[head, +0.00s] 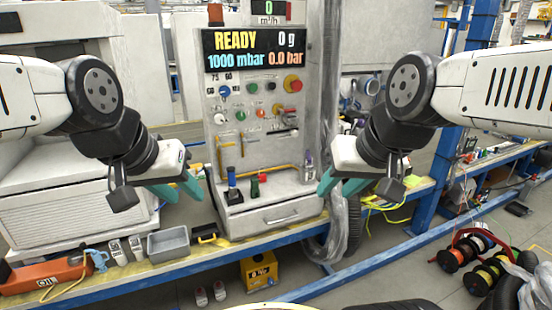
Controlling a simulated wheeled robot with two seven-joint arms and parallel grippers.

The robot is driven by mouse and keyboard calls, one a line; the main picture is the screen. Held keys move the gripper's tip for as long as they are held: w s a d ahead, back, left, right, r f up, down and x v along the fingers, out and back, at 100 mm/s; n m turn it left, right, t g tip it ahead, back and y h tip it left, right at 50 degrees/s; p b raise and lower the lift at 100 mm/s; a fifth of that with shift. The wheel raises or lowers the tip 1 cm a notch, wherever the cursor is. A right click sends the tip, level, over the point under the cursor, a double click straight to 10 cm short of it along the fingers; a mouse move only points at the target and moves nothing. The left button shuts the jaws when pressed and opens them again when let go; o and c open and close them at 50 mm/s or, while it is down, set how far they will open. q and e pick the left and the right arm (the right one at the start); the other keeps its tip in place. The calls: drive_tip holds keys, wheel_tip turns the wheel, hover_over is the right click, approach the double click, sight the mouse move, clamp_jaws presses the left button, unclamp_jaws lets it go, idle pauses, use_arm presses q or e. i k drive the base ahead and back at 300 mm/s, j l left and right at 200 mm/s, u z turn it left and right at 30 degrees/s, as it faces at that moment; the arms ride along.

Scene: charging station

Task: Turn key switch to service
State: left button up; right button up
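The grey control panel (265,140) stands in the middle of the head view, facing me. Its face carries a blue knob (225,91), a green button (241,116), a red mushroom button (293,84) and several smaller controls. I cannot tell which small control is the key switch, and its position is not readable. My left gripper (180,190) has its teal fingers apart, empty, in front of the panel's lower left side. My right gripper (340,186) also has its teal fingers apart, empty, near the panel's lower right side. Neither touches the controls.
A display (256,49) above the controls reads READY. A blue-handled lever (232,185) and a red-green item (257,184) stand on the ledge above a drawer (280,216). A grey bin (168,243) and orange oil tool (45,274) sit lower left. A thick hose hangs at right.

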sight(218, 118)
drive_tip(key=i+j+u, duration=0.15)
drive_tip(key=u, duration=0.2)
drive_tip(key=i+j+u, duration=0.15)
drive_tip(key=j+u, duration=0.25)
drive_tip(key=i+u, duration=0.15)
drive_tip(key=u, duration=0.2)
